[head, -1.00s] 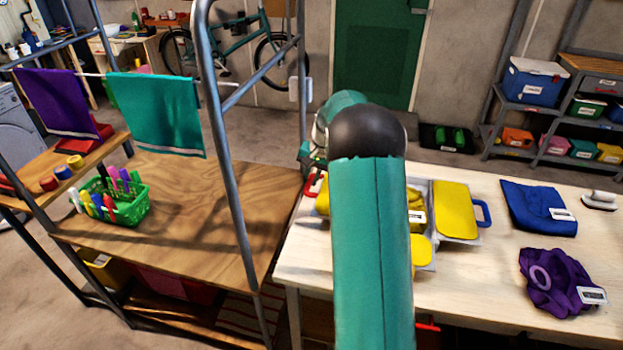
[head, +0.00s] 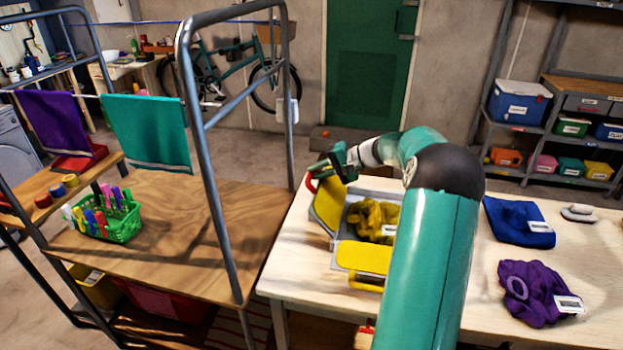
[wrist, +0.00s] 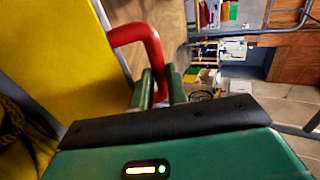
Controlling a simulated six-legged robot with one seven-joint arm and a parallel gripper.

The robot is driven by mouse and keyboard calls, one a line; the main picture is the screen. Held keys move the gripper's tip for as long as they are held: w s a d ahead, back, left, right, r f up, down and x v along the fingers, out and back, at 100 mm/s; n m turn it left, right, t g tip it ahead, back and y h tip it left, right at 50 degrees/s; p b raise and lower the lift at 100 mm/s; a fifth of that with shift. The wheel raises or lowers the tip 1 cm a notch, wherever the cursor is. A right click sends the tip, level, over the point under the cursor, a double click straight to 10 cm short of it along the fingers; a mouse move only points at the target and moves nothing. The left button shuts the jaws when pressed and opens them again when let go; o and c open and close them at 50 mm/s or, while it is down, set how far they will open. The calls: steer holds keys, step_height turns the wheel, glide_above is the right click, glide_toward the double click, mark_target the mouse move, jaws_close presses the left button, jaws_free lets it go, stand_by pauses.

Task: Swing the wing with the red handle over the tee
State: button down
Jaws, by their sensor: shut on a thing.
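The folding board has a yellow left wing (head: 327,206) with a red handle (head: 311,184). This wing is tilted up from the table, with its handle side raised. My gripper (head: 322,174) is shut on the red handle, which also shows between the fingers in the wrist view (wrist: 150,45). The crumpled yellow tee (head: 374,219) lies on the middle of the board, right of the raised wing. The lower flap (head: 362,257) with a yellow handle lies flat in front. My arm hides the board's right side.
A purple garment (head: 535,290) and a blue folded one (head: 518,220) lie on the table at the right. A metal-framed wooden bench (head: 170,230) with a green basket of markers (head: 120,225) stands close at the left; its upright post is near my gripper.

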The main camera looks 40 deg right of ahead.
steer(key=s+d+f+t+y, duration=0.1)
steer(key=s+d+t+y, duration=0.4)
steer(key=s+d, duration=0.4)
steer(key=shift+s+d+t, duration=0.3)
steer(key=shift+s+d, duration=0.05)
steer(key=shift+s, duration=0.8)
steer(key=shift+f, duration=0.1)
steer(key=c, duration=1.7)
jaws_free()
steer(key=shift+w, duration=0.1)
steer(key=shift+o, duration=0.3)
steer(key=shift+w+f, duration=0.1)
steer(key=shift+w, duration=0.05)
